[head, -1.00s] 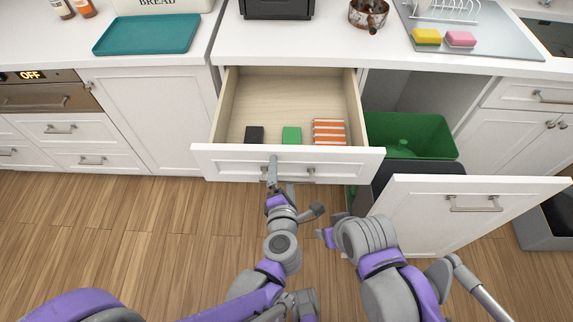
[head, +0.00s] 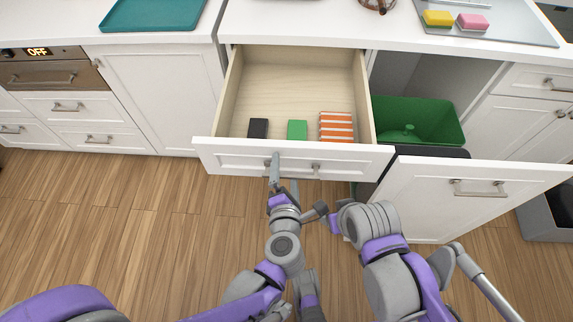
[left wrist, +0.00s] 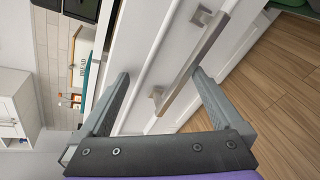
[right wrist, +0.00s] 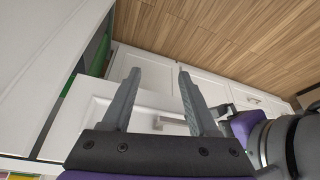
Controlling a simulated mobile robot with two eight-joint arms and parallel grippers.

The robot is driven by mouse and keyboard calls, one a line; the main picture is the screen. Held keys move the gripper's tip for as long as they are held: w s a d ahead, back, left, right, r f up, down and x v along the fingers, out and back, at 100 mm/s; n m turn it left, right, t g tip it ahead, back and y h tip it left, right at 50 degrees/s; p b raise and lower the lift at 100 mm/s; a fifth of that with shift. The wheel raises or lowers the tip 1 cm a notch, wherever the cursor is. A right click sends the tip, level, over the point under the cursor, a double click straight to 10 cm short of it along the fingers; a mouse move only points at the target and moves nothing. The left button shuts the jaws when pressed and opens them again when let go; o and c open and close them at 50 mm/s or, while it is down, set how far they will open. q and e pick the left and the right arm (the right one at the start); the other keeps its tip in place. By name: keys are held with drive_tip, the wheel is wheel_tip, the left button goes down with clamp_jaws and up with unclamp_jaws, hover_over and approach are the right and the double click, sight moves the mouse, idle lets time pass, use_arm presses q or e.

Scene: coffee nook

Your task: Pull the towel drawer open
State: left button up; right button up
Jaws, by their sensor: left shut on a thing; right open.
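The towel drawer (head: 230,155) is pulled well out below the counter, its white front toward me. Inside lie a black folded item (head: 258,128), a green one (head: 297,130) and a stack with orange and white stripes (head: 337,127). My left gripper (head: 275,160) is at the left part of the drawer's metal handle (head: 315,167) and shut on it. In the left wrist view the handle (left wrist: 195,62) runs slantwise between the fingers.
A second pulled-out front (head: 470,215) stands right of the drawer, with a green bin (head: 450,120) behind it. A grey bin (head: 545,215) stands on the floor at far right. A teal tray (head: 152,14) and two sponges (head: 455,20) lie on the counters.

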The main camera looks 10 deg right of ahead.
use_arm(q)
drive_tip(key=shift+m+h, duration=0.3)
drive_tip(key=v, duration=0.4)
drive_tip(key=shift+s+d+f, duration=0.1)
drive_tip(key=shift+d+f, duration=0.05)
drive_tip(key=shift+s+a, duration=0.25)
drive_tip(key=shift+s, duration=0.15)
drive_tip(key=shift+c, duration=1)
drive_tip(key=shift+s+a+f+b, duration=0.1)
drive_tip(key=shift+s+a+b, duration=0.15)
drive_tip(key=shift+s, duration=0.7)
drive_tip(key=shift+s+a+b, duration=0.1)
drive_tip(key=shift+s+a, duration=0.25)
drive_tip(key=shift+s, duration=0.55)
use_arm(e)
drive_tip(key=shift+a, duration=0.2)
